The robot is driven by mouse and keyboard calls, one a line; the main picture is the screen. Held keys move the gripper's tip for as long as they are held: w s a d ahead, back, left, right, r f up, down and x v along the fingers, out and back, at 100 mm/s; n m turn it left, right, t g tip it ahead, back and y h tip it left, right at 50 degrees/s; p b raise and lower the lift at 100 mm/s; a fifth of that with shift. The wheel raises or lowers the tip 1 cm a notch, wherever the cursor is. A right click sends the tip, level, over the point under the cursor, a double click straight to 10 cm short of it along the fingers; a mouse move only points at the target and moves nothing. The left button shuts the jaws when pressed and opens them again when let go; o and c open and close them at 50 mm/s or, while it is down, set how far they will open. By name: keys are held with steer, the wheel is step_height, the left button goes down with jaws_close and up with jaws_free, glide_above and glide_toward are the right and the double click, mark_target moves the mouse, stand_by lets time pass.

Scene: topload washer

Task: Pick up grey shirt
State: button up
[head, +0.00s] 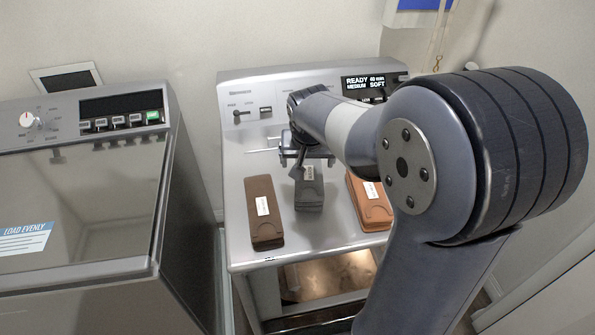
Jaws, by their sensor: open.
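A grey folded bundle (309,191), likely the grey shirt, lies on the metal worktop with a small white label on it. It sits between a brown bundle and an orange-brown one. My gripper (303,160) is above its far end, pointing down. The gripper is open, and I see nothing held in it. My arm comes in from the right and covers part of the worktop. Whether the fingers touch the grey bundle cannot be told from this view.
A brown bundle (264,212) lies left of the grey one, and an orange-brown bundle (371,208) lies right, partly behind my arm. A control panel (262,98) stands at the back. A top-load washer (80,205) with its lid shut stands on the left.

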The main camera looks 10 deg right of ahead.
mark_target(309, 169)
steer(key=shift+d+p+x, duration=0.1)
steer(key=shift+p+x, duration=0.25)
steer(key=shift+x, duration=1.85)
steer(key=shift+d+p+x, duration=0.15)
steer(key=shift+p+x, duration=0.15)
steer(key=shift+x, duration=1.85)
steer(key=shift+w+r, duration=0.1)
steer(key=c, duration=1.3)
